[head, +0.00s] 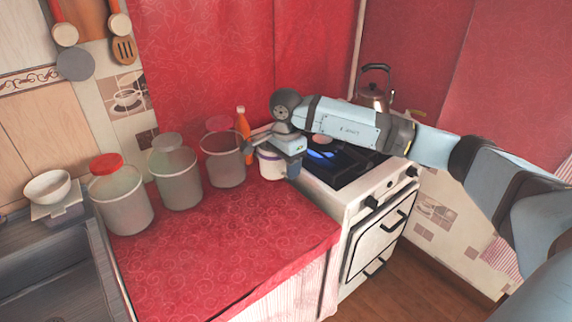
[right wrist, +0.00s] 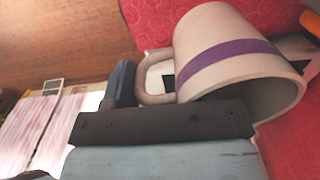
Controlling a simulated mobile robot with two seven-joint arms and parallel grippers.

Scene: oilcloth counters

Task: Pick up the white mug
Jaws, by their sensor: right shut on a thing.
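The white mug (head: 270,166) with a purple stripe is at the back right of the red counter, beside the stove. In the right wrist view the mug (right wrist: 218,45) lies across the upper right, its handle toward the left and its open rim toward the lower right. My right gripper (head: 284,148) is above and against the mug, hiding part of its top. In the right wrist view the gripper (right wrist: 150,95) is shut on the mug at its handle side. The exact finger contact is partly hidden. I cannot tell whether the mug touches the counter. My left gripper is out of view.
Three large jars (head: 122,200), (head: 176,175) and (head: 224,158) stand in a row left of the mug. An orange bottle (head: 242,122) is behind. The stove (head: 365,205) with a kettle (head: 373,92) is to the right. The front of the red counter (head: 215,255) is clear.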

